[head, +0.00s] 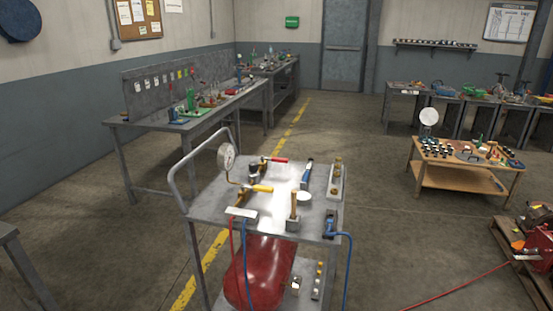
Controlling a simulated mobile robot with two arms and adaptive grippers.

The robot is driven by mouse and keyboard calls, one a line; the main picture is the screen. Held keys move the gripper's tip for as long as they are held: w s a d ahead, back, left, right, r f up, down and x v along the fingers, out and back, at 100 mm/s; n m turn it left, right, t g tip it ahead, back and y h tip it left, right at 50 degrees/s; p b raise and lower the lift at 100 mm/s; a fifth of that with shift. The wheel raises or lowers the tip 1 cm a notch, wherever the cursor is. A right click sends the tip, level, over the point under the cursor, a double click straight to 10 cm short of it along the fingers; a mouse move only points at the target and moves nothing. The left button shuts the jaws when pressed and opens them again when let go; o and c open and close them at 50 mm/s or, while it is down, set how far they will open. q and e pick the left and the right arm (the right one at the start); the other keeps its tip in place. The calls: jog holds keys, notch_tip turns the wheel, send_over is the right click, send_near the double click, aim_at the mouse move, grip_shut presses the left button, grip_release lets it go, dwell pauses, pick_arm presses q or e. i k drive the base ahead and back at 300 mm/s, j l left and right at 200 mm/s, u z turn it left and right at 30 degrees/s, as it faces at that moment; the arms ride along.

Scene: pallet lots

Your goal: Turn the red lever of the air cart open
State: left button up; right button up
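The air cart (210,207) stands in front of me, a grey metal cart with a handle rail at its left. The red lever (278,160) is on a brass valve at the back of its top and points to the right. A yellow lever (263,188) on a second brass valve sits nearer to me. A round pressure gauge (227,156) stands at the top's left. A red tank (260,275) lies on the shelf below. Neither of my grippers shows in the head view.
A white-topped post (303,197), a blue-handled tool (307,174) and a fittings tray (336,180) share the cart top. Blue and red hoses hang at its front. A workbench (150,123) stands behind left, a wooden table (433,180) at right. A red hose (458,288) crosses the floor.

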aim_at(274, 159)
jog(key=i+l+u, duration=0.1)
jog(key=i+l, duration=0.2)
jog(key=i+l+u, duration=0.1)
jog(key=i+l, duration=0.15)
jog(key=l, duration=0.2)
jog(key=i+l+u, duration=0.1)
jog(key=i+l, duration=0.35)
jog(key=l, duration=0.35)
jog(key=i+j+u, duration=0.05)
